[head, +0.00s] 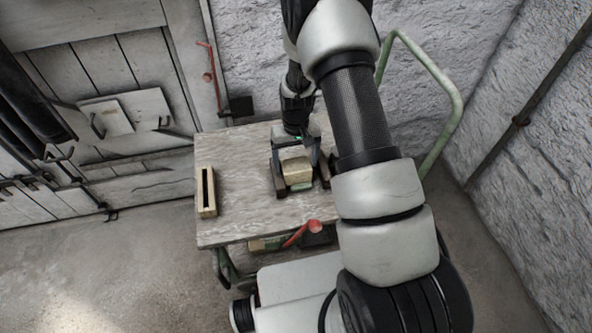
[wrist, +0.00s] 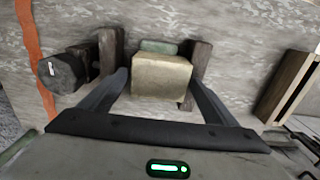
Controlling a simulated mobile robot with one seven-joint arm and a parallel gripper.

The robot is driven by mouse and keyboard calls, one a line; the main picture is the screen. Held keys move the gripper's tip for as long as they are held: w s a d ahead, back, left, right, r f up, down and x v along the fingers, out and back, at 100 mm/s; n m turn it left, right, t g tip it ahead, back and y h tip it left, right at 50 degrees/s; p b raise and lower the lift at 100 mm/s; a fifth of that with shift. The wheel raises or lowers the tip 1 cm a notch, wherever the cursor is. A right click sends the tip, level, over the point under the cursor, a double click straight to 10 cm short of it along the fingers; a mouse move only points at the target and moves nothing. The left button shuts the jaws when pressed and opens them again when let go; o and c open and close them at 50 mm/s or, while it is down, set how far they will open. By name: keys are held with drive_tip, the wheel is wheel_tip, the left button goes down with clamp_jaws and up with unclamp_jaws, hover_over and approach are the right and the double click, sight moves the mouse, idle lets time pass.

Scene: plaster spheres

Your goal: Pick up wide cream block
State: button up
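The wide cream block (head: 297,172) sits near the right part of the cart top, below my gripper (head: 296,160). In the wrist view the cream block (wrist: 161,77) lies between the two dark fingers of my gripper (wrist: 160,82). The fingers are open, one on each side of the block, with a small gap at the sides. The block looks flat-topped and yellowish cream. Its lower sides are partly hidden, so I cannot tell how it is supported.
Dark wooden pieces (wrist: 108,52) (wrist: 197,62) flank the block closely. A greenish piece (wrist: 158,46) lies just behind it. A dark cylinder (wrist: 62,72) is at the left. A slotted wooden box (head: 206,192) stands on the cart top (head: 240,165), whose middle is clear.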

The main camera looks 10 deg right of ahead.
drive_tip(key=c, duration=1.4)
drive_tip(key=shift+c, duration=0.4)
drive_tip(key=shift+r, duration=0.1)
